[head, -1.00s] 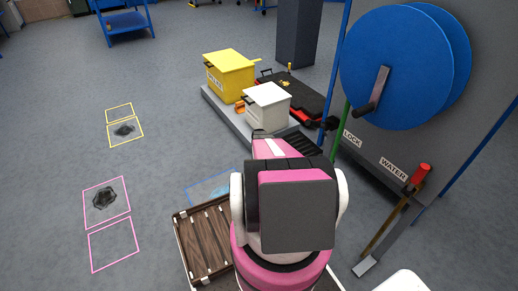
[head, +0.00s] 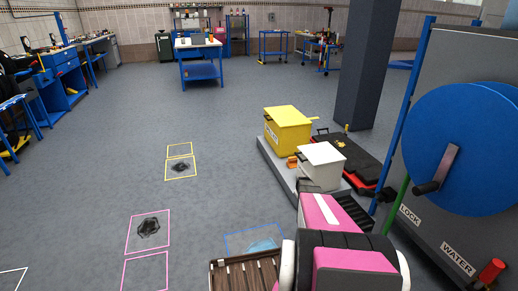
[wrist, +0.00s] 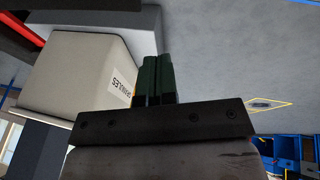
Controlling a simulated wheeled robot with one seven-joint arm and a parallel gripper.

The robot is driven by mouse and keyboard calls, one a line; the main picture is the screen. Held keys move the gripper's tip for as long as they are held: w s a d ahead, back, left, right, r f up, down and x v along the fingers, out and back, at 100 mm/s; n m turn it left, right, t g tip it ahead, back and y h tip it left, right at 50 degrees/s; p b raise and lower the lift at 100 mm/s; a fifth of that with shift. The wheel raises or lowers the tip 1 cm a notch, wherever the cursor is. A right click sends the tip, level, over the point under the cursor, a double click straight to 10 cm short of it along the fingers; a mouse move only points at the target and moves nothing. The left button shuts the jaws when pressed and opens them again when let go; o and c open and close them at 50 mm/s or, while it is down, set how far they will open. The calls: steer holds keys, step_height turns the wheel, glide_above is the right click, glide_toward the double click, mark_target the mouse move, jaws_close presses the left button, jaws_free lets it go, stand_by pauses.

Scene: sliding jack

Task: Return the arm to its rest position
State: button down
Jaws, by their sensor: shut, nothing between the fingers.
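My arm (head: 335,245), pink, white and dark grey, rises at the bottom right of the head view. It is folded, with its links stacked in front of the camera. My gripper's fingers are hidden behind it there. In the wrist view my gripper (wrist: 154,80) shows as dark green fingers pressed together, empty, above a dark plate. A white box (wrist: 78,72) with a label reading GRANULES is to the left of the fingers. I cannot tell how far apart they are.
A yellow box (head: 287,128) and the white box (head: 322,163) stand on a low grey platform. A blue reel (head: 462,150) on a grey cabinet is at right. A slatted wooden crate (head: 245,273) is below. Open floor with marked squares lies left; a blue cart (head: 199,62) stands behind.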

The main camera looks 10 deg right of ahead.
steer(key=s+a+r+m+g+y, duration=0.2)
steer(key=s+a+r+g, duration=0.1)
steer(key=s+a+r, duration=2.3)
steer(key=a+r, duration=0.2)
steer(key=a, duration=0.2)
steer(key=shift+s+a+m+g, duration=0.3)
steer(key=shift+s+g, duration=0.1)
